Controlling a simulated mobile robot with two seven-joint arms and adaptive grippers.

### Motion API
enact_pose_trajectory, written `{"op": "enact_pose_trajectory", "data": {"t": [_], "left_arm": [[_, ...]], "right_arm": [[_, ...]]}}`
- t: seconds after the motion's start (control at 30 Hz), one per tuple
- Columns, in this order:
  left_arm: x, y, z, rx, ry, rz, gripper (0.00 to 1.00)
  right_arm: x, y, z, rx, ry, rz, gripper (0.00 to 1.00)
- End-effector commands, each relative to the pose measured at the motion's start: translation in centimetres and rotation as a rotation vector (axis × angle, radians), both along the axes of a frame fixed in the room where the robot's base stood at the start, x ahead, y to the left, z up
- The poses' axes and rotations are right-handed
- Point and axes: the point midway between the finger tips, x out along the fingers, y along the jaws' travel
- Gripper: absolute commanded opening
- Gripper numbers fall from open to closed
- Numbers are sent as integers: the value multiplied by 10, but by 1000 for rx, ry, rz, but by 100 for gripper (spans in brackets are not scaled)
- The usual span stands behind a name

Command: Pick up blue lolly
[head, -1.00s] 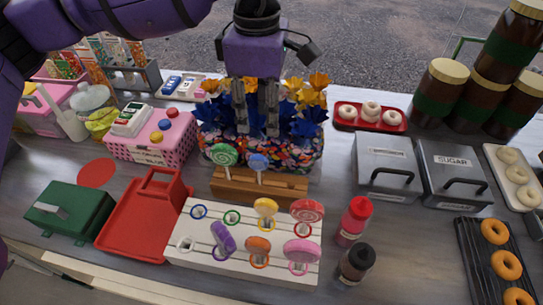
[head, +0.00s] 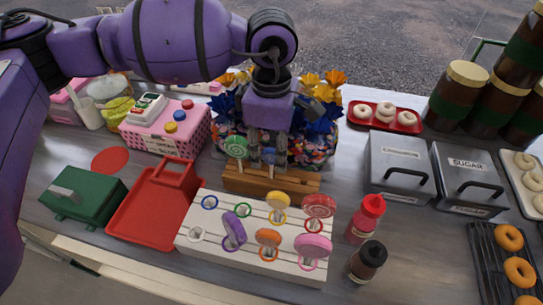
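The blue lolly (head: 269,156) stands upright in the wooden block (head: 290,181), beside the green lolly (head: 236,147). My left gripper (head: 268,146) points down just above and behind the blue lolly. Its two fingers are apart, one on each side of the lolly's head as seen from here. I cannot tell whether they touch it. The white stepped rack (head: 207,247) in front holds purple, yellow, red, orange and pink lollies; its blue ring (head: 210,202), green ring and white ring are empty. My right gripper is out of view.
Wrapped-sweet display (head: 325,140) with blue and yellow bows stands behind the block. A red scoop tray (head: 150,222) and green box (head: 84,195) are left. Red (head: 366,217) and dark (head: 367,262) bottles and metal bins (head: 397,166) are right.

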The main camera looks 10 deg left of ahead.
Motion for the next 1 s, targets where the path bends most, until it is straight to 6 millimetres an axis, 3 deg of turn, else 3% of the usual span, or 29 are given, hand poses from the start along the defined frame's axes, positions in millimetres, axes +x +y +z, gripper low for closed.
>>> {"op": "enact_pose_trajectory", "data": {"t": [0.1,0.37,0.73,1.0], "left_arm": [[0,0,0,0,0,0,32],[0,0,1,0,0,0,0],[0,0,7,0,-1,0,0],[1,-1,57,-2,-4,-1,0]], "right_arm": [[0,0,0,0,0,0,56],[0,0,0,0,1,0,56],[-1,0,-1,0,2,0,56],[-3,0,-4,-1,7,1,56]]}}
